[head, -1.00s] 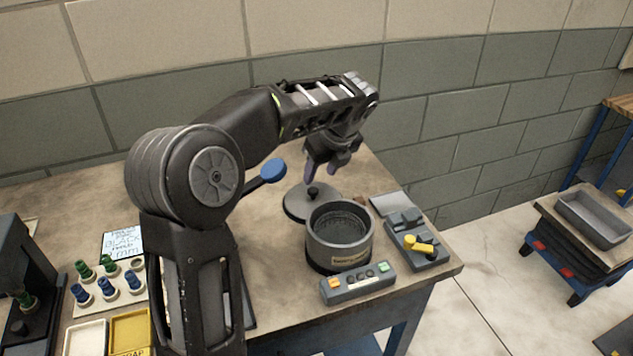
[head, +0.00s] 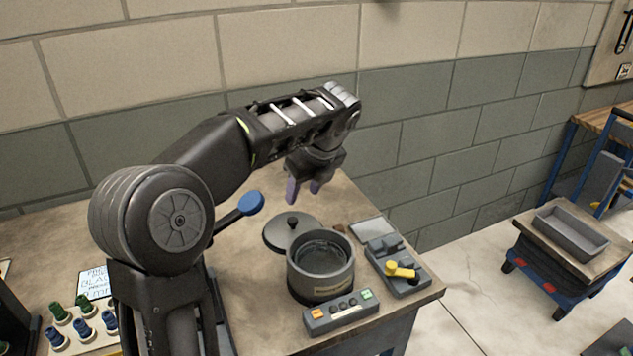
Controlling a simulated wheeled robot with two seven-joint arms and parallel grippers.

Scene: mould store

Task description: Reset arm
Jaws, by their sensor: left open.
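My left arm comes in from the left and reaches over the bench. My left gripper (head: 304,190) points down with its purple-grey fingers apart and nothing between them. It hangs above and behind a round dark lid (head: 278,235) with a black knob, which lies flat on the bench, apart from the gripper. A dark grey round pot (head: 322,276) with a label stands open in front of the lid. My right gripper is out of view.
A control box (head: 340,313) with coloured buttons and a grey device with a yellow lever (head: 402,270) stand near the bench's right edge. Green and blue pegs (head: 83,318) stand at left. A blue cart with a grey tray (head: 571,234) stands at right. A block wall is behind.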

